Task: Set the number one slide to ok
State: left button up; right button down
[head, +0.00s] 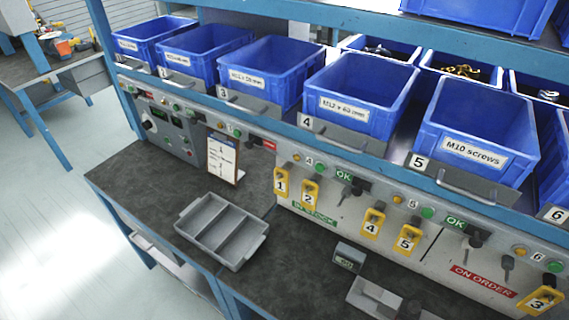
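Neither of my grippers shows in the head view. Along the control panel (330,235) under the blue bins, small slide stations sit in a row with numbers, lamps and coloured sign windows. Green OK signs (344,176) show near station 4, and another shows near station 5. A red sign (269,145) shows near station 3. The number one station is at the far left end of the panel (143,96), too small and distant for me to read its slide. A yellow tag marked 1 (281,181) hangs on the panel above the IN STOCK label.
Blue bins (272,70) stand on the shelf above, with handles protruding below. A grey divided tray (222,231), a clipboard (222,158) and a small dark display (349,257) stand on the dark benchtop (130,185). Yellow tags hang at right. Floor is clear at left.

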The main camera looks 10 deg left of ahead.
aim_at(141, 92)
jog(key=u, duration=1.25)
jog(key=z, duration=0.4)
jog(key=i+j+z, duration=0.3)
jog(key=j+z, duration=0.25)
jog(key=j, duration=0.2)
jog(key=i+j+z, duration=0.1)
jog(key=j+z, duration=0.2)
jog(key=j, duration=0.2)
jog(key=i+j, duration=0.1)
jog(key=j, duration=0.75)
jog(key=i+j+z, duration=0.1)
jog(key=j, duration=0.3)
